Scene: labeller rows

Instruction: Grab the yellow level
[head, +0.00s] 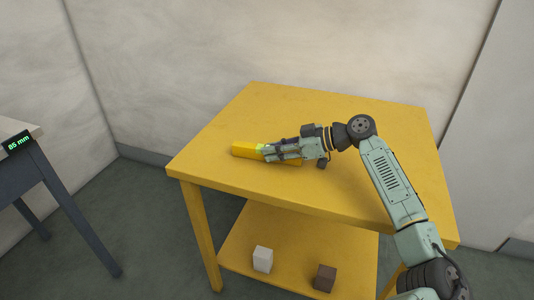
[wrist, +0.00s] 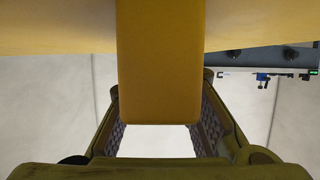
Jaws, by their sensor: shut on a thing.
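The yellow level (head: 243,150) lies along the top of the yellow table, near its left front edge. Its left end sticks out past my gripper (head: 266,152), and its right part is partly hidden behind the gripper. In the wrist view the level (wrist: 160,60) is a plain yellow bar running down between the two fingers of my gripper (wrist: 160,98). My gripper is shut on the level. Whether the level touches the tabletop or is slightly raised I cannot tell.
The yellow table (head: 345,112) is otherwise bare on top. Its lower shelf holds a white block (head: 262,260) and a dark brown block (head: 325,278). A grey-legged table (head: 45,190) at the left carries a display (head: 18,143) reading 85 mm. Walls stand close behind.

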